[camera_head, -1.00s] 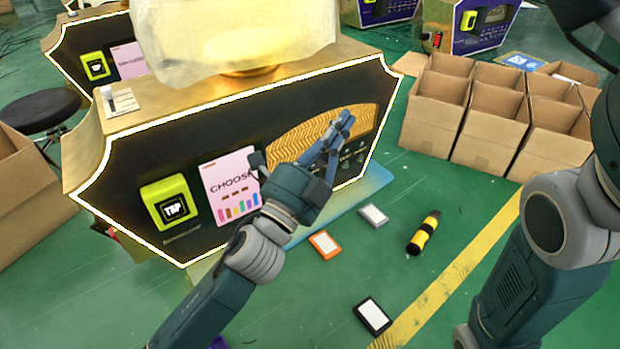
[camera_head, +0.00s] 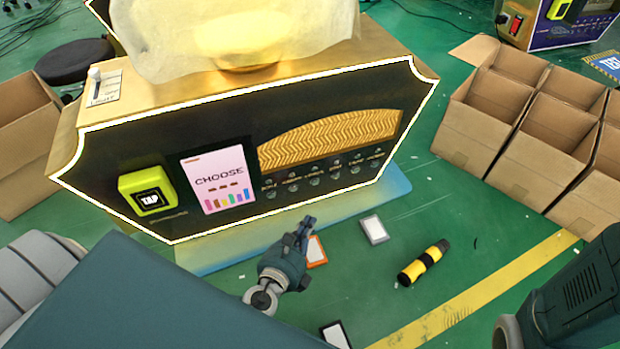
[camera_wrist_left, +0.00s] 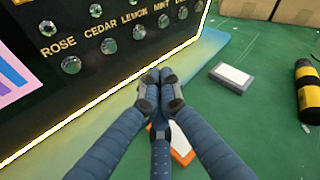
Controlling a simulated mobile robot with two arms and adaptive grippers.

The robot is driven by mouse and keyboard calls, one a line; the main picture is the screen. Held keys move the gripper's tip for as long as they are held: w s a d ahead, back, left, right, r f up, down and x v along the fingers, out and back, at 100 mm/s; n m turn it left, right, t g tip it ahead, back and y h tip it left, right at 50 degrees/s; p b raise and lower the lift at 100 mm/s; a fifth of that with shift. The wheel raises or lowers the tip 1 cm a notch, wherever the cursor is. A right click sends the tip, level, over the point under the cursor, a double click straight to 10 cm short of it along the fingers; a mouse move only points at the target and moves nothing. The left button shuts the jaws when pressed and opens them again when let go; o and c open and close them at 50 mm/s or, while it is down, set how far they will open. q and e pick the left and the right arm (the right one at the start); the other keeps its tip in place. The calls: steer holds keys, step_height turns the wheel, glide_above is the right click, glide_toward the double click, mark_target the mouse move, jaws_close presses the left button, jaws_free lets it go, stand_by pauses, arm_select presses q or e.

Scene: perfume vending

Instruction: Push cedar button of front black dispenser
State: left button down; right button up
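The black dispenser (camera_head: 240,130) with gold trim stands in the head view, its front panel facing me. Two rows of small round buttons run along the lower right of the panel. In the left wrist view, the CEDAR label (camera_wrist_left: 100,28) is between an upper round button (camera_wrist_left: 95,10) and a lower one (camera_wrist_left: 109,46), right of ROSE. My left gripper (camera_head: 308,222) is in front of the panel's lower edge, apart from it. In the left wrist view its fingertips (camera_wrist_left: 160,78) are together, with nothing between them. My right gripper is out of view.
A blue base plate (camera_head: 385,198) lies under the dispenser. An orange-edged card (camera_head: 317,252), a white card (camera_head: 374,230) and a yellow-black cylinder (camera_head: 423,262) lie on the green floor. Open cardboard boxes (camera_head: 490,125) stand at right. A yellow TAP reader (camera_head: 147,190) is on the panel's left.

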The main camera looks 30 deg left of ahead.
arm_select(q)
steer(key=shift+s+d+f, duration=0.2)
steer(key=shift+s+f, duration=0.2)
steer(key=shift+s, duration=0.1)
steer(key=b, duration=0.1)
glide_toward(301, 187)
steer(key=shift+w+d+f, duration=0.15)
steer(key=shift+w+f, duration=0.15)
steer(key=shift+w, duration=0.35)
steer(key=shift+w+d+f, duration=0.2)
steer(key=shift+w+f, duration=0.1)
steer(key=shift+w, duration=0.3)
steer(key=shift+w+d+f, duration=0.15)
steer(key=shift+w+f, duration=0.15)
steer(key=shift+w, duration=0.35)
steer(key=shift+a, duration=0.1)
steer(key=shift+w+a, duration=0.2)
steer(key=shift+w, duration=0.1)
steer(key=shift+w+a, duration=0.3)
steer(key=shift+a, duration=0.05)
stand_by(0.6)
steer(key=shift+s+d, duration=0.6)
steer(key=shift+d, duration=0.05)
